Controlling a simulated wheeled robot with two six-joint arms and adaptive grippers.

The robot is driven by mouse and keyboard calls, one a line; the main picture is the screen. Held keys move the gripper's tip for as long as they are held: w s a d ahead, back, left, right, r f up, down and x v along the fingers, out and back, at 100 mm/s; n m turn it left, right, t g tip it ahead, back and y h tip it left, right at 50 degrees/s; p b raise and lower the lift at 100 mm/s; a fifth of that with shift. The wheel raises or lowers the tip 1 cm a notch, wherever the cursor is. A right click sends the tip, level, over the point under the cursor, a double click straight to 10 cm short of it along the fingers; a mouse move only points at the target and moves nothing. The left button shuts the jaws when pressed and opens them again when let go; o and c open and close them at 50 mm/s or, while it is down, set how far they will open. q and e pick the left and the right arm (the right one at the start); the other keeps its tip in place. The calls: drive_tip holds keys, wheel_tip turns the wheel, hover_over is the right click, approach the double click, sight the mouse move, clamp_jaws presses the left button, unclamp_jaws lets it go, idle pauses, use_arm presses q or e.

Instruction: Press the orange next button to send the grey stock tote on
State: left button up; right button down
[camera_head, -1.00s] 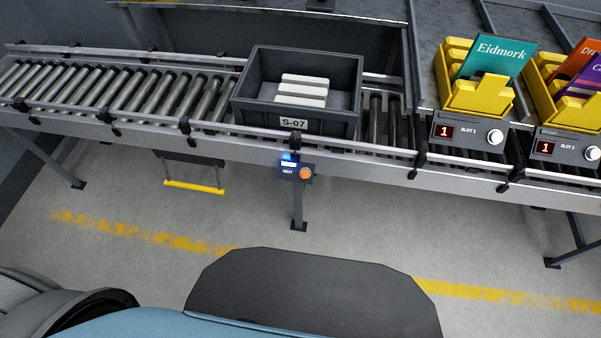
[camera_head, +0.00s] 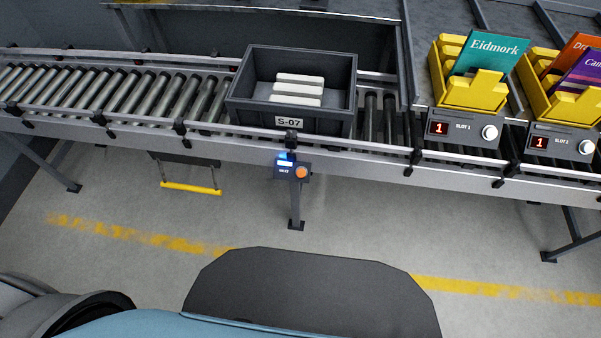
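The grey stock tote (camera_head: 250,112), labelled S-07, sits on the roller conveyor (camera_head: 120,92) near the middle of the view. It holds several white flat items (camera_head: 298,90). Below it, on the conveyor's front side, is a small dark control box (camera_head: 284,171) with a lit blue-white display. The round orange next button (camera_head: 301,172) is on the right part of that box. Nothing covers the button. Neither of my grippers shows in the head view.
Two yellow bins stand to the right, at slot 1 (camera_head: 468,95) and slot 2 (camera_head: 560,101), each with a display reading 1 and a white knob. A yellow bar (camera_head: 190,188) hangs under the conveyor. The floor (camera_head: 120,200) before the conveyor is clear.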

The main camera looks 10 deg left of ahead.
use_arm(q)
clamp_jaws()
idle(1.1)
